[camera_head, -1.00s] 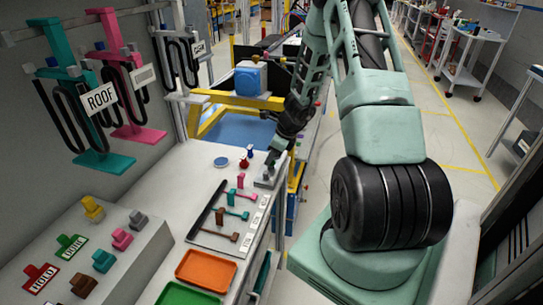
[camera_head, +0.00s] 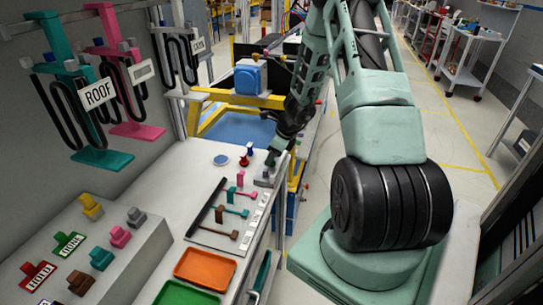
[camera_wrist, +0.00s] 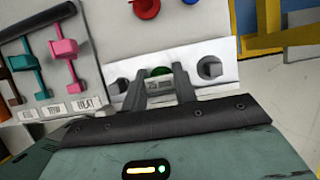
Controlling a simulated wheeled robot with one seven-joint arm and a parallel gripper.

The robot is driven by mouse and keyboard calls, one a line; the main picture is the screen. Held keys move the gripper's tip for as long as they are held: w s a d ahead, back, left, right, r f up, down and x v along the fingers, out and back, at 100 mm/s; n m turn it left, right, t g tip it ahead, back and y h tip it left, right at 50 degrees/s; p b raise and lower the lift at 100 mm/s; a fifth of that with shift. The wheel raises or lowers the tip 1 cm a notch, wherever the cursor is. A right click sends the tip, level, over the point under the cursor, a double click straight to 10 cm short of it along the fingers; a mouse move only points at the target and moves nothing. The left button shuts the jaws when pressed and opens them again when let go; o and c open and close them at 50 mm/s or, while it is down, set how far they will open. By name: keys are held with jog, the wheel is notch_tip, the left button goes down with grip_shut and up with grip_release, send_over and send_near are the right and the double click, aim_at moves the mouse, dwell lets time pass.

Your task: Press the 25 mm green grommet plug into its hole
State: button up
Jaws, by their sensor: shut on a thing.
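In the wrist view the green plug (camera_wrist: 159,72) shows as a small green patch between the fingertips of my gripper (camera_wrist: 160,88). My gripper is shut on it. A small label reading 25 is between the fingers. The fingers hide most of the plug, and I cannot tell how deep it sits in its hole. In the head view my gripper (camera_head: 271,165) is low over the plate at the bench's right edge.
Pink and teal handled pieces stand on a white panel (camera_head: 216,240) nearer the front. An orange tray (camera_head: 205,268) is at the front.

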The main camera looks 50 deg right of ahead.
jog(key=shift+f, duration=0.15)
jog(key=o, duration=1)
jog(key=shift+c, duration=0.2)
jog(key=p+v, duration=0.1)
jog(key=v, duration=1.6)
jog(key=shift+s, duration=0.1)
